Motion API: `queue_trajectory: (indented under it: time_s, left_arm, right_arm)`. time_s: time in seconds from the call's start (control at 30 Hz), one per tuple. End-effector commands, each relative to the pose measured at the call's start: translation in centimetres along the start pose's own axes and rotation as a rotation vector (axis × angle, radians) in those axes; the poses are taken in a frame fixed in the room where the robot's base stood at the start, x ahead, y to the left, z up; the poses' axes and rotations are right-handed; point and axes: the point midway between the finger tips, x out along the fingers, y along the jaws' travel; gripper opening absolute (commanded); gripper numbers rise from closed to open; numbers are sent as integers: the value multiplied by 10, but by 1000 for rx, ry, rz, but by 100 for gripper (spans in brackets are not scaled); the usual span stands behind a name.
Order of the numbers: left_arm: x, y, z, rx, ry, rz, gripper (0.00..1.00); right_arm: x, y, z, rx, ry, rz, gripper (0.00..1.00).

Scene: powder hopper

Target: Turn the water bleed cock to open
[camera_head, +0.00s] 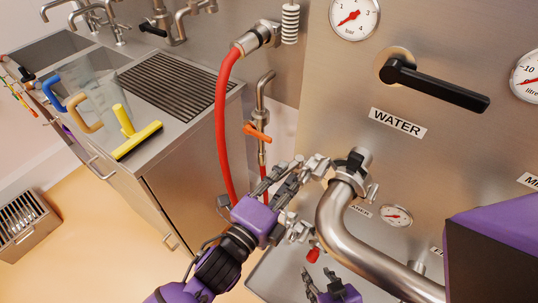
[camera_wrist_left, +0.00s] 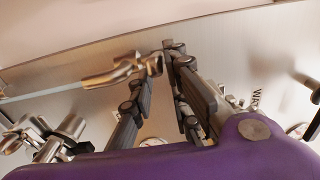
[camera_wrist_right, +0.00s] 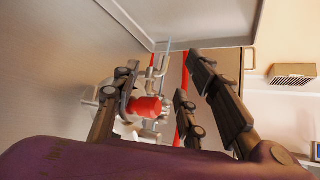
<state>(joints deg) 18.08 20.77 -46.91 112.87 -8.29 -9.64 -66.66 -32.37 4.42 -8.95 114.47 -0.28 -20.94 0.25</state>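No visible label names the water bleed cock. A small red knob (camera_head: 313,254) sits low on the panel, below a metal fitting (camera_head: 298,230). It also shows in the right wrist view (camera_wrist_right: 146,106), beside the left finger and between the spread fingers. Contact cannot be told. My right gripper (camera_head: 320,284) is open below the knob, at the picture's bottom. My left gripper (camera_head: 284,180) is higher, its fingers apart near a metal fitting (camera_head: 317,165). In the left wrist view that fitting (camera_wrist_left: 128,71) lies across the fingertips; I see no grip on it.
A black lever (camera_head: 440,85) lies above the WATER label (camera_head: 398,123). A bent steel pipe (camera_head: 340,225) stands right of the grippers. A red hose (camera_head: 221,130) and a pipe with an orange lever (camera_head: 257,132) are left. The sink counter (camera_head: 150,150) is further left.

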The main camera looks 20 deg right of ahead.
Motion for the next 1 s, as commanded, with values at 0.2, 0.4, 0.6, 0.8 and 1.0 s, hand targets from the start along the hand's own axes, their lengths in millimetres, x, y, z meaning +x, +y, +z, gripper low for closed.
queue_trajectory:
  time_s: [0.2, 0.4, 0.6, 0.8, 1.0]
  left_arm:
    - [0, 0, 0, 0, 0, 0, 30]
    - [-3, 0, 1, 3, -2, 1, 30]
    - [-35, -3, 2, 8, -3, 1, 30]
    - [-70, -2, 2, 7, -3, 0, 30]
    - [-89, -2, 2, 4, -3, -1, 30]
  right_arm:
    - [1, 0, 0, 0, 1, 0, 40]
    - [1, 0, -2, 0, 3, -1, 40]
    - [-1, 0, -20, -1, 29, 0, 40]
    - [-4, 1, -36, 0, 56, 2, 40]
    - [-6, 2, -43, 0, 66, 3, 37]
